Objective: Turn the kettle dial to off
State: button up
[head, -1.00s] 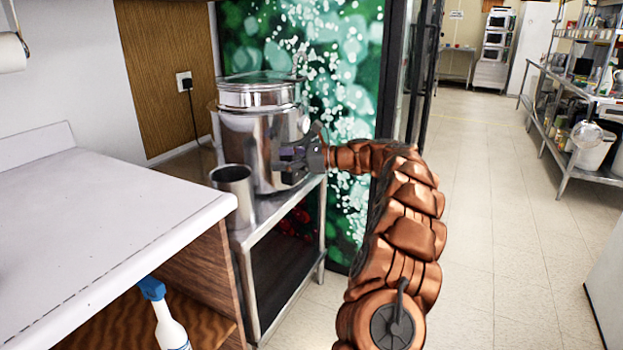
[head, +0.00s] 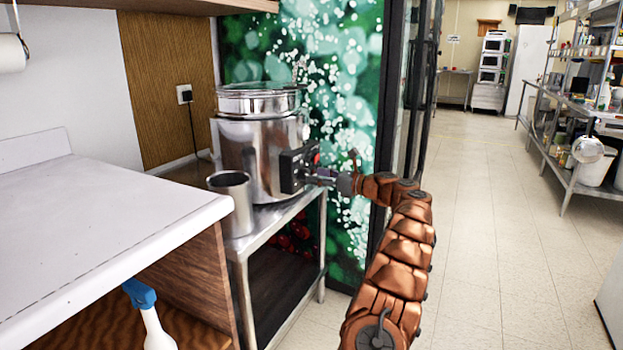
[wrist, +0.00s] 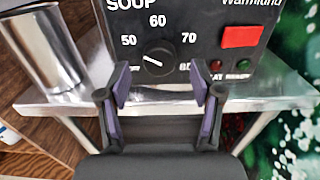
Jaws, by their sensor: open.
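The soup kettle (head: 247,150) is a steel pot with a glass lid, standing on a metal stand. Its black control panel (head: 293,170) faces my gripper. In the wrist view the dial (wrist: 158,61) is a round black knob with a white pointer line, with 50, 60, 70 and a partly hidden 80 around it. No off mark is readable. My gripper (wrist: 164,88) is open, its two fingers below and either side of the dial, with nothing between them. In the head view my gripper (head: 318,176) is close to the panel; contact cannot be told there.
A steel cup (head: 233,203) stands left of the kettle on the metal stand (head: 262,224). The panel also has a red switch (wrist: 242,37) and small lamps. A white counter (head: 90,225) is at left. The floor (head: 490,220) at right is clear.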

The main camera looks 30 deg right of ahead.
aim_at(305, 175)
jog(key=shift+x, duration=1.3)
jog(key=shift+r, duration=0.1)
jog(key=c, duration=1.1)
